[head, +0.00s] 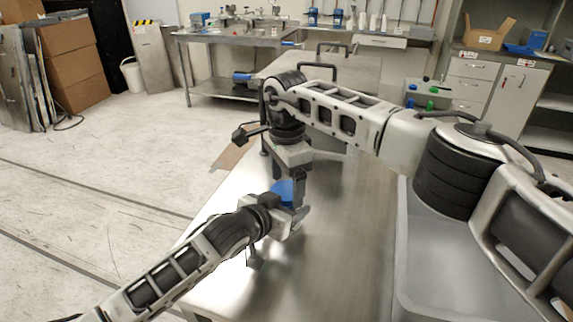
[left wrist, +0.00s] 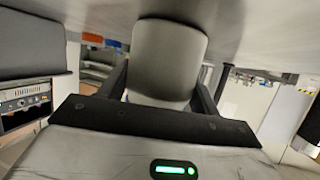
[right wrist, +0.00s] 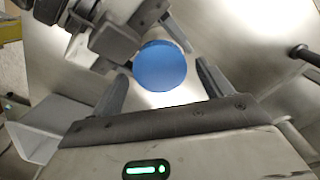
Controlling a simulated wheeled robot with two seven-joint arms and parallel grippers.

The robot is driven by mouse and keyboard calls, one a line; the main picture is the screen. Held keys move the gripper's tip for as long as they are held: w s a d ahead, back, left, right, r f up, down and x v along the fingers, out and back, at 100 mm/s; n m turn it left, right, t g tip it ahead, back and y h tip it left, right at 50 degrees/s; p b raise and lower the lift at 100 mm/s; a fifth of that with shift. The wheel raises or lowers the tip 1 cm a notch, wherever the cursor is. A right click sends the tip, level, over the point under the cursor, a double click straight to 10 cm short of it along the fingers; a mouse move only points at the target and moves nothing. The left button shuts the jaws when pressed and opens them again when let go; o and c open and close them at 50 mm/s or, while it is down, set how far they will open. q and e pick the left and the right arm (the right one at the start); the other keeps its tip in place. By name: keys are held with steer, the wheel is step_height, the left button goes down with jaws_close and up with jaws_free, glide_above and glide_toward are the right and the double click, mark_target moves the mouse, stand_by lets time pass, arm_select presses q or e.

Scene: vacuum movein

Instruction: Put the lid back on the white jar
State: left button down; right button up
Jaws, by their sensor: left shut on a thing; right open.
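The blue lid (right wrist: 160,66) shows as a round disc in the right wrist view and partly in the head view (head: 283,190). It lies over the spot where my left gripper (head: 296,214) holds the white jar. The jar (left wrist: 168,50) shows in the left wrist view as a pale cylinder between the left fingers, which are shut on it. My right gripper (right wrist: 161,78) is open, pointing down from above, with a finger on either side of the lid. The jar's rim is hidden, so I cannot tell whether the lid is seated.
The metal table (head: 340,255) is bare around the jar. A grey tray (head: 430,262) is at the right. Small blue and green items (head: 430,104) stand on a grey box beyond my right arm. A brown cardboard piece (head: 236,148) is by the table's far left edge.

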steer(key=shift+f, duration=0.5)
steer(key=c, duration=1)
steer(key=shift+m, duration=1.6)
steer(key=o, duration=1.1)
steer(key=shift+c, duration=0.2)
steer(key=shift+r, duration=2.35)
